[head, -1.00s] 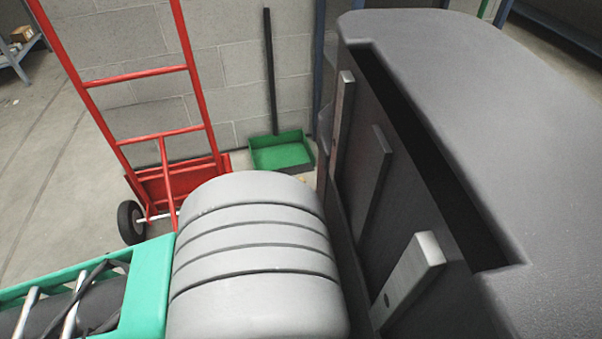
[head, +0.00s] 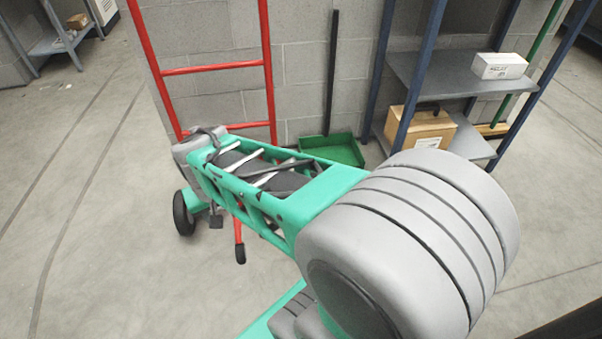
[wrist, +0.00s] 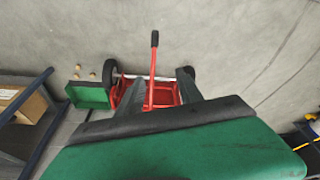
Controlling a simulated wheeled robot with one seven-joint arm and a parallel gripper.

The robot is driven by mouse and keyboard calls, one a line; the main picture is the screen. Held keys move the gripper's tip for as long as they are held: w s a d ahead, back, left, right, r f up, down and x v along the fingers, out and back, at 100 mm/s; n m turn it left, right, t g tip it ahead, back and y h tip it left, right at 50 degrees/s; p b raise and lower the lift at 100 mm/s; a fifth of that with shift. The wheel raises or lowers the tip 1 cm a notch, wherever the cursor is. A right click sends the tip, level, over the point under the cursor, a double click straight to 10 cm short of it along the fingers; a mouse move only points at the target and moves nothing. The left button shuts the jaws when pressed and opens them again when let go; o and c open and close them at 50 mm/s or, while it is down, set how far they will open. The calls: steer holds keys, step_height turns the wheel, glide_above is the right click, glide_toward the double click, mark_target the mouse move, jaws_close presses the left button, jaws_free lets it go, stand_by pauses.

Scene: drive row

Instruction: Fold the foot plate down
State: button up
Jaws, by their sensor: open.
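The red hand truck (head: 215,70) stands by the block wall. In the wrist view its base shows between two black wheels, with a red plate (wrist: 168,92) that I take for the foot plate; its tilt is unclear. A red bar with a black grip (wrist: 154,40) extends from the base; it also shows in the head view (head: 240,252). My gripper (wrist: 161,82) is open and empty, its dark fingers to the left and right of the bar in the picture. I cannot tell the depth between them. In the head view my forearm hides much of the truck's base.
A green dustpan (head: 335,150) with a long black handle leans at the wall. To the right is a blue-legged shelf (head: 440,72) with a white box (head: 499,66) and a cardboard box (head: 420,128). The floor in front and to the left is clear.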

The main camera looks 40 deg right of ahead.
steer(key=w+d+f+m+t+h, duration=0.1)
steer(key=w+d+f+m+h, duration=0.15)
steer(key=w+d, duration=0.55)
steer(key=w+d+f+m+t+h, duration=0.1)
steer(key=w+d+f+m+h, duration=0.1)
steer(key=w+d+f+m, duration=0.35)
steer(key=w+d+f+m+t+h, duration=0.1)
steer(key=w+d+f+h, duration=0.25)
steer(key=d, duration=0.45)
steer(key=w+d+f+h, duration=0.2)
steer(key=w+d+f, duration=0.15)
steer(key=d, duration=0.45)
steer(key=s+d+f+n+t+h, duration=0.1)
steer(key=s+d+f+t, duration=0.15)
steer(key=f, duration=0.65)
steer(key=s+d+f+n+t+h, duration=0.15)
steer(key=f+t, duration=0.25)
steer(key=f, duration=0.6)
steer(key=shift+y, duration=0.25)
steer(key=b+x, duration=0.4)
steer(key=x, duration=0.1)
steer(key=shift+s+r, duration=0.15)
steer(key=shift+w+d+r, duration=0.2)
steer(key=shift+w+d, duration=0.15)
steer(key=shift+w, duration=0.05)
steer(key=shift+c, duration=0.5)
